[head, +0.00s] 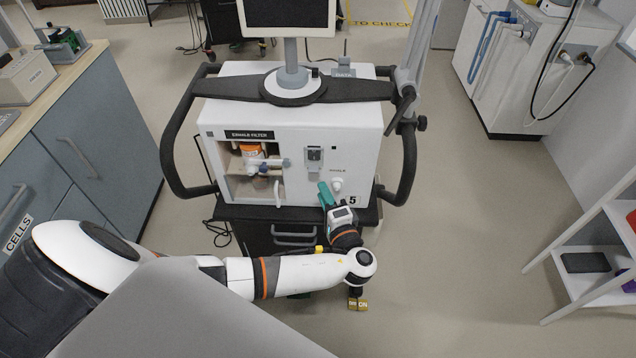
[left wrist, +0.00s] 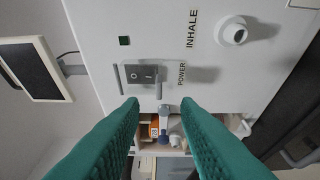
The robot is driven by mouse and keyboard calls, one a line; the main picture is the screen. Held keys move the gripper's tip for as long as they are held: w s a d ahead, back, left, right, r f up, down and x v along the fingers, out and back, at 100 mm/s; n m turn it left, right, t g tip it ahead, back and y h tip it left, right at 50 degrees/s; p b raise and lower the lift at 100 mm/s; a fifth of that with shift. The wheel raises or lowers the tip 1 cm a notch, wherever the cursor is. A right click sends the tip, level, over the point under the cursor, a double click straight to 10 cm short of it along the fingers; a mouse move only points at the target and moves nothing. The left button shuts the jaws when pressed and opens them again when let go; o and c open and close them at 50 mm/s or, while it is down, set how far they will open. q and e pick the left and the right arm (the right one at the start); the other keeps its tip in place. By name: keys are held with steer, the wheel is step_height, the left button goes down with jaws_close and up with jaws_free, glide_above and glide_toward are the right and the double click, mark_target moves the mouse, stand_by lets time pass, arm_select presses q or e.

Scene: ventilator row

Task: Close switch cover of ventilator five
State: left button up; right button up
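Ventilator five (head: 350,125) is a white machine with a "5" at its lower right front. Its power switch (head: 314,153) is a small dark rocker in a grey surround on the front panel, and it also shows in the left wrist view (left wrist: 141,74). Thin grey pieces (left wrist: 118,78) stand beside the switch there; I cannot tell the cover's exact angle. My left gripper (head: 322,186) has teal fingers and is just below the switch, in front of the panel. In the left wrist view its fingers (left wrist: 158,104) are apart with nothing between them. My right gripper is not in view.
An open exhale filter bay (head: 236,185) with an orange-and-white filter is left of the switch. A white inhale port (head: 336,184) is close to my left gripper. Black handles flank the machine. A cabinet (head: 90,140) stands left, a white shelf (head: 590,250) right.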

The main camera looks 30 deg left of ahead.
arm_select(q)
steer(key=v, duration=0.5)
steer(key=shift+s+d+b, duration=0.1)
steer(key=shift+b, duration=0.2)
steer(key=s+a+f+m+g+h, duration=0.1)
steer(key=s+f+g+h, duration=0.2)
steer(key=f, duration=0.7)
steer(key=s+a+f+m+g+h, duration=0.1)
steer(key=s+f+g+h, duration=0.15)
steer(key=s+f, duration=0.55)
steer(key=s+a+f+g+h, duration=0.1)
steer(key=s+f+g+h, duration=0.15)
steer(key=f, duration=0.95)
steer(key=s+d+f+n+g+h, duration=0.1)
steer(key=s+f+n+h, duration=0.2)
steer(key=s, duration=0.9)
steer(key=s+d+f+n+g+h, duration=0.1)
steer(key=s+f+n+h, duration=0.2)
steer(key=s+f, duration=0.6)
steer(key=s, duration=0.4)
steer(key=shift+s+d+f+n+h, duration=0.2)
steer(key=shift+d+n+h, duration=0.1)
steer(key=shift+d+n, duration=0.1)
